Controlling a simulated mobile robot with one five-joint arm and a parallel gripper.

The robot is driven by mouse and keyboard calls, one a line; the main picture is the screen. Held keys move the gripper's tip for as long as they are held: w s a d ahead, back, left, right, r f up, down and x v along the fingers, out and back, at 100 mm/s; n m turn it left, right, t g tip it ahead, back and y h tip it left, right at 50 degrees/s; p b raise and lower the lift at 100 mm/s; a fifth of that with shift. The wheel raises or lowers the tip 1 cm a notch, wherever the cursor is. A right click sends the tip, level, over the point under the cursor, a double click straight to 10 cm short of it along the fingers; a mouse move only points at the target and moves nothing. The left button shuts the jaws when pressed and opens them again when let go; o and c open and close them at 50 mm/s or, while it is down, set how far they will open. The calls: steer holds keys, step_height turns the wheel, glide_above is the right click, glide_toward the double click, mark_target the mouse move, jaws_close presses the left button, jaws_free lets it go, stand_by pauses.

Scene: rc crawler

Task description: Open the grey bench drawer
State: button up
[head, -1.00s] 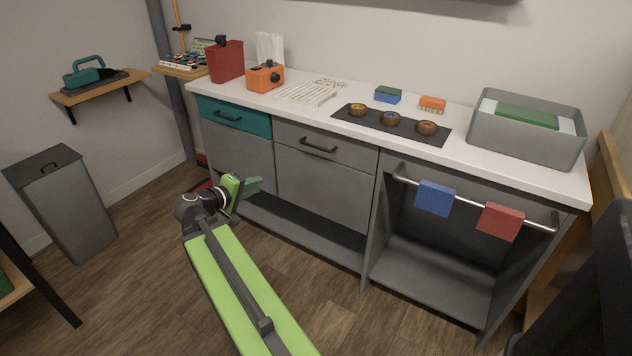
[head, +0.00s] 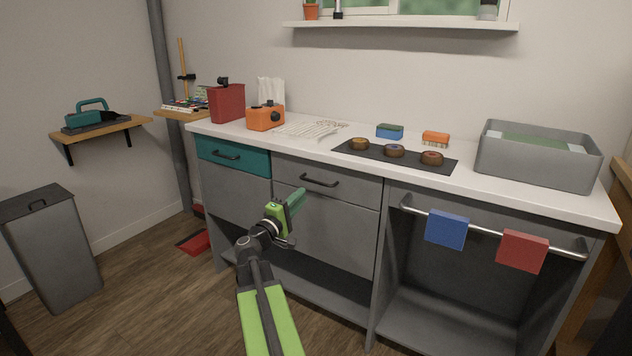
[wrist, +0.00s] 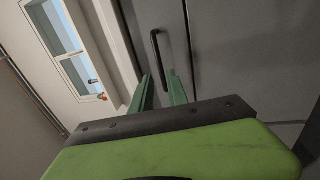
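The grey bench drawer (head: 345,183) is closed, to the right of the teal drawer (head: 245,158). Its dark bar handle (head: 319,181) runs across its front. My gripper (head: 298,197) is below and left of that handle in the head view, in front of the grey cupboard door (head: 345,225). In the wrist view, a dark handle (wrist: 159,55) on a grey front (wrist: 180,30) lies ahead of my two green fingers (wrist: 160,88). The fingers are apart with nothing between them, and do not appear to touch the handle.
The white worktop (head: 460,188) carries a red can (head: 226,103), an orange box (head: 265,117), a dark mat with rings (head: 400,157) and a grey tub (head: 535,165). A rail with blue (head: 446,229) and red (head: 522,251) cloths is at right. A grey bin (head: 50,245) stands left.

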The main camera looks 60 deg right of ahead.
mark_target(316, 182)
steer(key=d, duration=0.3)
steer(key=d+r+p, duration=0.1)
steer(key=d, duration=0.5)
steer(key=shift+d+r, duration=0.35)
steer(key=shift+r, duration=0.05)
steer(key=shift+c, duration=0.4)
jaws_close()
stand_by(0.3)
